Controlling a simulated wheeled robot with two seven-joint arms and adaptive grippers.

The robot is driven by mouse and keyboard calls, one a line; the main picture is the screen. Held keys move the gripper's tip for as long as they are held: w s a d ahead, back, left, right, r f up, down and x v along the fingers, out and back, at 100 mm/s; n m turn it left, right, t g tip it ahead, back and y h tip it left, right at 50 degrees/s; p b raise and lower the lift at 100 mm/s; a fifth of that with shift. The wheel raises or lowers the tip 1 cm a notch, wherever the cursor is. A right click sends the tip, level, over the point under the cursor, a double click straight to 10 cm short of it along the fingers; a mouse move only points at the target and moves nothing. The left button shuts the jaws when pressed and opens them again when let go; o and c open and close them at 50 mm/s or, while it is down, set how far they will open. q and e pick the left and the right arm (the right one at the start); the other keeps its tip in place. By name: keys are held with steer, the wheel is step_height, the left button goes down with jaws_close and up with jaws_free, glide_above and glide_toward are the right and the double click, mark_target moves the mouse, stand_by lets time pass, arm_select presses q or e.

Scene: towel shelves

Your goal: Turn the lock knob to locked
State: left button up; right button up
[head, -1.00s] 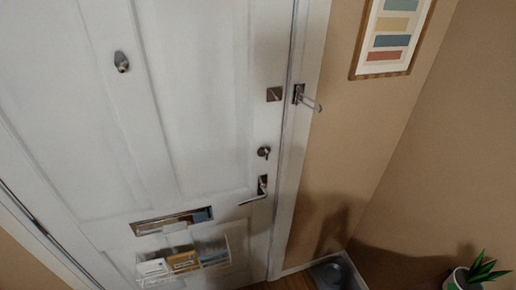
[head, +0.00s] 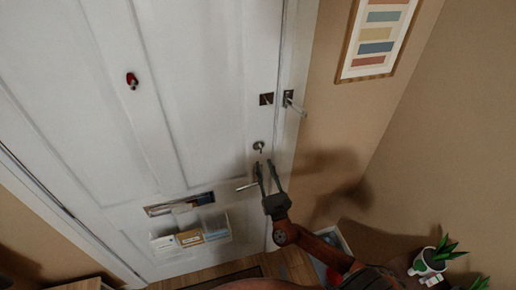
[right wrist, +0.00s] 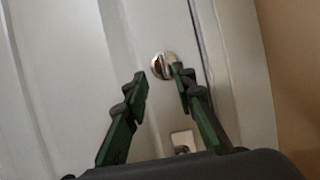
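The lock knob (head: 258,146) is a small round metal thumb-turn on the white door (head: 215,110), above the door handle (head: 246,186). In the right wrist view the knob (right wrist: 163,65) shows as a shiny disc with a raised grip, just beyond the fingertips. My right gripper (head: 267,166) is open and empty, with its fingers pointing up at the door just below the knob. In the right wrist view the gripper (right wrist: 160,80) has its two green-black fingers spread, apart from the door surface as far as I can tell. My left gripper is not in view.
A swing latch (head: 290,100) sits on the frame beside a square plate (head: 266,99). A mail slot (head: 180,203) and a letter basket (head: 190,238) are lower on the door. A potted plant (head: 430,262) stands at right.

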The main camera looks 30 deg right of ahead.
mark_target(261, 151)
steer(key=p+x, duration=0.1)
steer(key=x, duration=0.2)
steer(key=d+p+x, duration=0.1)
steer(key=x, duration=0.2)
steer(key=shift+d+r, duration=0.15)
steer(key=shift+d, duration=0.05)
steer(key=shift+w+a, duration=0.15)
steer(key=shift+a, duration=0.1)
steer(key=shift+w+a, duration=0.1)
steer(key=shift+a, duration=0.1)
steer(key=shift+c, duration=0.9)
steer(key=shift+d, duration=0.1)
steer(key=c, duration=0.3)
steer(key=shift+c, duration=0.9)
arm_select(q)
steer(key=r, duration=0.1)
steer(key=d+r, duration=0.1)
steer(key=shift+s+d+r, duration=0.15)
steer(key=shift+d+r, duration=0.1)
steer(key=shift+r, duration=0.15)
arm_select(e)
steer(key=shift+d, duration=0.15)
jaws_close()
